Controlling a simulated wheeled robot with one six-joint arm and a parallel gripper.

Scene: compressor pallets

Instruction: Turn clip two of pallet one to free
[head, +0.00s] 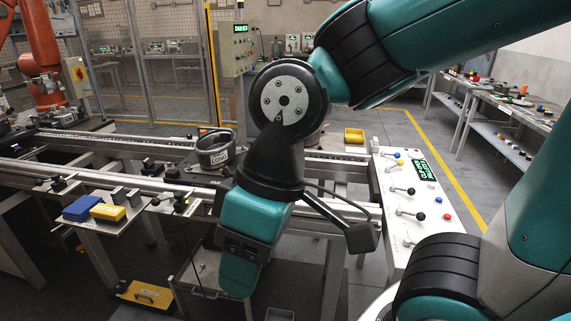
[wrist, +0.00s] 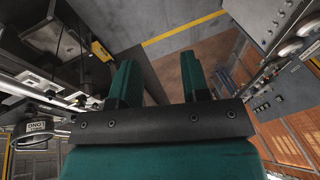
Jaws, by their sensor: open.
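A dark round compressor pot (head: 215,150) with a white label sits on the conveyor line, left of my arm in the head view. In the wrist view a labelled dark part (wrist: 35,130) shows upside down at the left edge. I cannot make out a pallet number or tell which part is clip two; its setting is not readable.
A white control panel (head: 405,200) with several levers stands right of my arm. A yellow bin (head: 354,136) sits behind it. Blue blocks (head: 80,208) and yellow blocks (head: 108,212) lie on a side shelf. Conveyor rails (head: 120,178) run across; a yellow box (head: 147,294) is low at left.

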